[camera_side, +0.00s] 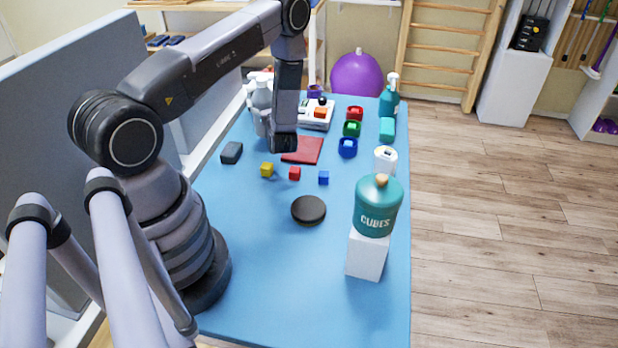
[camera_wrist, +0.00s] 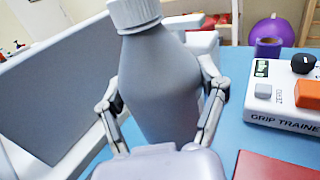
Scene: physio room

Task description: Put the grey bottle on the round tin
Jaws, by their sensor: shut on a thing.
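The grey bottle (camera_wrist: 158,85) stands upright between the fingers of my gripper (camera_wrist: 164,92) in the wrist view, its pale ribbed cap at the top. My gripper is shut on the bottle's body from both sides. In the side view, the grey bottle (camera_side: 262,98) is at the far left of the blue table, partly hidden by my wrist. I cannot tell whether its base touches the table. The round tin (camera_side: 308,210) is a low dark disc lying flat nearer the camera, with nothing on it. It is not in the wrist view.
Yellow (camera_side: 267,170), red (camera_side: 295,173) and blue (camera_side: 323,177) cubes lie between bottle and tin. A dark grey block (camera_side: 232,152), a red mat (camera_side: 303,150) and a grip trainer (camera_side: 316,115) are near the bottle. A teal jar (camera_side: 377,208) stands on a white block (camera_side: 366,256) right of the tin.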

